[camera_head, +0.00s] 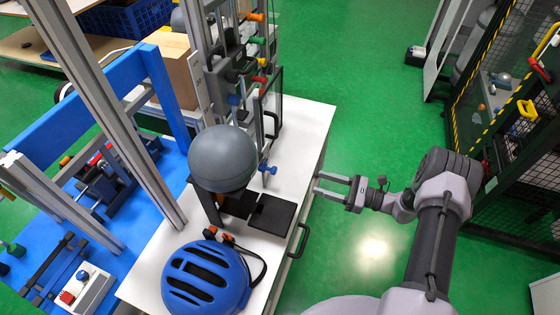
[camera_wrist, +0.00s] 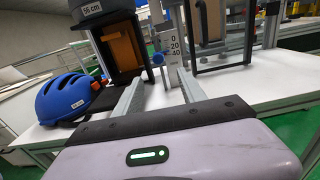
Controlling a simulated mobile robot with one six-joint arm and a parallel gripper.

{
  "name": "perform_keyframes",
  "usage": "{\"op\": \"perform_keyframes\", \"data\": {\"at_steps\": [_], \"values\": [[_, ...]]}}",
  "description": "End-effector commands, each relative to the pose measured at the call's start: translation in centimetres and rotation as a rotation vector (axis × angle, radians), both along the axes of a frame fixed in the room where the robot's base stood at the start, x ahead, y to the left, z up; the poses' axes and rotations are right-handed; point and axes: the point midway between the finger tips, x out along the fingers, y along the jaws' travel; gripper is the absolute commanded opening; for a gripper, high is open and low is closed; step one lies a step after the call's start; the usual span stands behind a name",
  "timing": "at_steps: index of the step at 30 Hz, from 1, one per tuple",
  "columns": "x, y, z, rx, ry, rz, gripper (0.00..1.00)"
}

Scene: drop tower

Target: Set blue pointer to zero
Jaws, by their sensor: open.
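A small blue pointer (camera_head: 267,169) sticks out to the right of the grey headform on the white bench. In the wrist view the blue pointer (camera_wrist: 158,59) shows beyond my fingers, just left of a pale scale (camera_wrist: 174,47) marked 0, 20 and 40. It appears near the middle of the marked part; its exact reading is too small to tell. My gripper (camera_head: 318,183) is open and empty, to the right of the pointer and apart from it, near the bench edge. In the wrist view the fingers of my gripper (camera_wrist: 160,88) stand either side of the line to the pointer.
The grey headform (camera_head: 223,157) and blue helmet (camera_head: 205,278) are left of my gripper. A black plate (camera_head: 272,214) lies in front. A metal tower (camera_head: 207,80) with coloured knobs stands behind. A black handle (camera_head: 299,241) juts from the bench side. The green floor (camera_head: 355,130) is clear.

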Motion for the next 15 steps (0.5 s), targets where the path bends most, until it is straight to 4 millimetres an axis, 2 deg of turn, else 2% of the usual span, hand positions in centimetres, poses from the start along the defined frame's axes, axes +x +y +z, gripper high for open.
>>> {"op": "perform_keyframes", "data": {"at_steps": [12, 15], "values": [[3.7, 11.0, -0.2, -0.003, 0.000, 0.011, 0.48], [4.5, 13.0, -0.1, -0.003, 0.000, 0.010, 0.48]]}}
